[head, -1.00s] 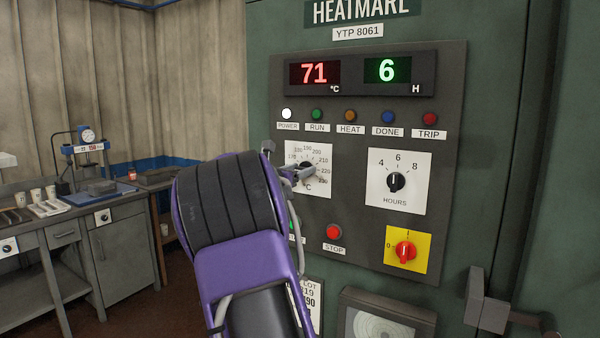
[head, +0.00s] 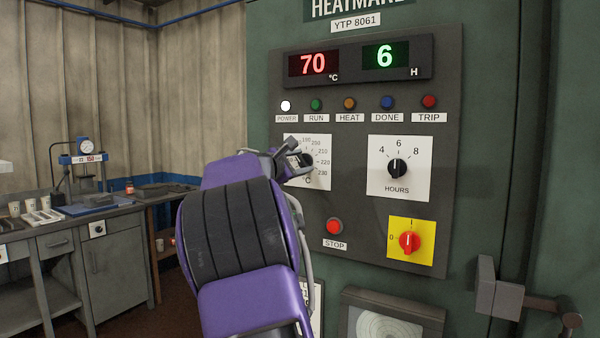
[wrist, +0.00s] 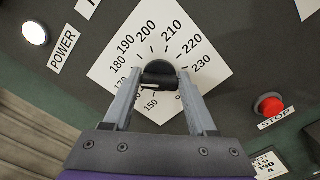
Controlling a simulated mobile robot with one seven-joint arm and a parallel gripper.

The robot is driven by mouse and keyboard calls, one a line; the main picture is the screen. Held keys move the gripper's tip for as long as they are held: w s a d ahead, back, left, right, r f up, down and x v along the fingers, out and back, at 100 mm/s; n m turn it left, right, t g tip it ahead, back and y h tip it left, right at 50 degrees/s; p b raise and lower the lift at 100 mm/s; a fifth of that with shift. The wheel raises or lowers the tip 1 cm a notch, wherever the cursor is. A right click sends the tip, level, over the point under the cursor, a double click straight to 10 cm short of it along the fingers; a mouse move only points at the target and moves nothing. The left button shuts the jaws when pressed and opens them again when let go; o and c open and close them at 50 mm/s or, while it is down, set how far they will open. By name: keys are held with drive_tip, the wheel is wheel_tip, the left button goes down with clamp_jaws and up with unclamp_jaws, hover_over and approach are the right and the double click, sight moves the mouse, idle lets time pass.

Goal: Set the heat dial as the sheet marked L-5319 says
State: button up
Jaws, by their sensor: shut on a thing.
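The heat dial is a black knob (wrist: 159,72) on a white plate (wrist: 118,42) marked in steps from 150 to 230. My gripper (wrist: 160,80) is shut on the knob, one finger on each side. A pale line shows on the knob's lower left, but I cannot tell which number it points to. In the head view my gripper (head: 296,160) hides part of the dial plate (head: 320,145). A white sheet below the panel (head: 319,300) is mostly hidden by my arm. It shows in part in the wrist view (wrist: 268,166), and I cannot read an L-5319 mark.
The display (head: 313,64) reads 70 °C and the hours display (head: 385,56) reads 6. The hours knob (head: 397,168), red stop button (head: 334,226) and red rotary switch (head: 409,242) are close by. A handle (head: 500,295) juts out at lower right.

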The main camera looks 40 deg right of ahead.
drive_tip(key=m, duration=0.3)
drive_tip(key=shift+f+m, duration=0.15)
drive_tip(key=shift+m, duration=2.05)
drive_tip(key=shift+f, duration=0.1)
drive_tip(key=o, duration=1.4)
drive_tip(key=shift+c, duration=0.2)
drive_tip(key=shift+a, duration=0.1)
drive_tip(key=v, duration=1.7)
